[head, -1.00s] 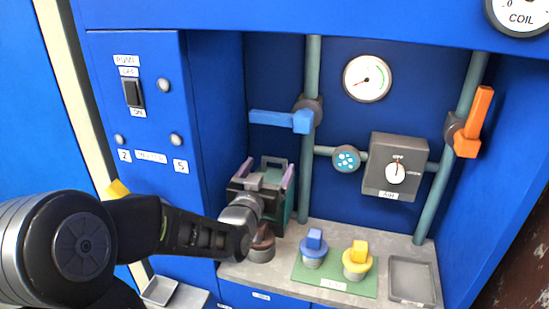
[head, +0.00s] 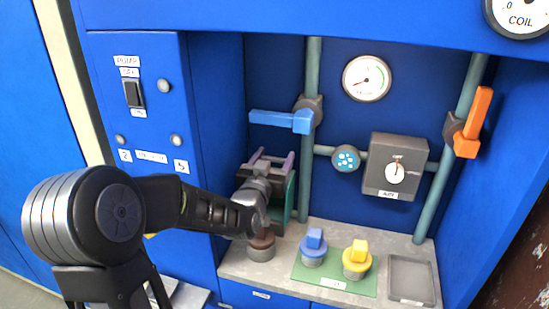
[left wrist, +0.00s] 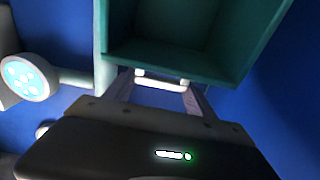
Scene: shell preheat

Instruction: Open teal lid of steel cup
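A teal box-like part (head: 291,196) stands at the left of the alcove, mostly hidden behind my left gripper. In the left wrist view the teal part (left wrist: 195,66) fills the upper middle and looks hollow. My left gripper (head: 274,155) is in front of it. Its purple fingers (left wrist: 158,80) are apart, with a pale bar (left wrist: 160,84) crossing between their tips. I cannot tell whether they touch the bar. No steel cup with a teal lid can be clearly made out. My right gripper is out of view.
A brown round piece (head: 261,246) stands on the grey shelf below the gripper. Blue-topped (head: 313,244) and yellow-topped (head: 357,257) pieces stand on a green mat. A blue valve lever (head: 282,120) and vertical pipe are close by. A grey tray (head: 411,279) is at right.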

